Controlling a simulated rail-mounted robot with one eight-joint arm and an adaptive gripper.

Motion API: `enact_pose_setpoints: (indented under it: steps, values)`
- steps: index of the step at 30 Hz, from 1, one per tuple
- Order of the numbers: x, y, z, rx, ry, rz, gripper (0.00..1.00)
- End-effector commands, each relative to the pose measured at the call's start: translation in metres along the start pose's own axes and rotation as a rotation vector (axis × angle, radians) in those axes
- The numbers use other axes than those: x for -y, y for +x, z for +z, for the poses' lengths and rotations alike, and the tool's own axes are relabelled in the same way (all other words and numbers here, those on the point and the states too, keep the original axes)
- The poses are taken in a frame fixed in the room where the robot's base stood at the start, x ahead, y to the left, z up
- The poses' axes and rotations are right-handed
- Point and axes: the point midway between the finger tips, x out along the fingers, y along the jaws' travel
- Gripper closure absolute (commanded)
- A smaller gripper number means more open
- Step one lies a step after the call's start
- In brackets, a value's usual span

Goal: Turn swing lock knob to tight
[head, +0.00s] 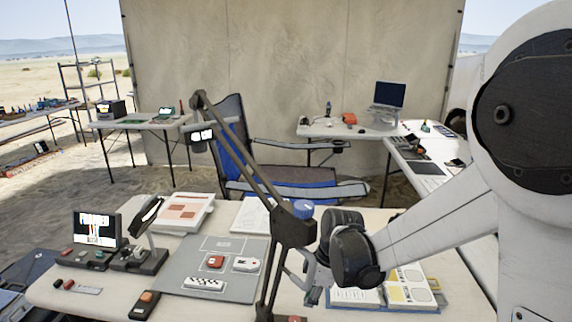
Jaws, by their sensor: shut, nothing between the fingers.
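A dark swing-arm stand rises from the front table, with its jointed boom (240,155) reaching up and left to a small device with a lit display (201,135). A blue round knob (303,209) sits at the stand's dark joint; I take it to be the swing lock knob, but I cannot read any marking or its setting. My gripper (306,278) is just below and to the right of that joint, close to the stand's post. Its fingers are shut and empty. They are partly hidden, and I cannot tell whether they touch the stand.
The front table (70,290) holds a grey mat (180,265) with small blocks, a monitor (97,229), a handset unit (137,258) and papers (180,212). An open booklet (412,288) lies beneath my wrist. A blue folding chair (290,180) stands behind the table.

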Motion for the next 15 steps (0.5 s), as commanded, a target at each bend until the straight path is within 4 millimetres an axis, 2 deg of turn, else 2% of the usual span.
enact_pose_setpoints:
  steps: [8,15]
  values:
    - [-0.001,0.017,0.004,0.000,0.004,0.001,1.00]
    - [-0.001,0.044,0.011,0.000,0.003,0.001,1.00]
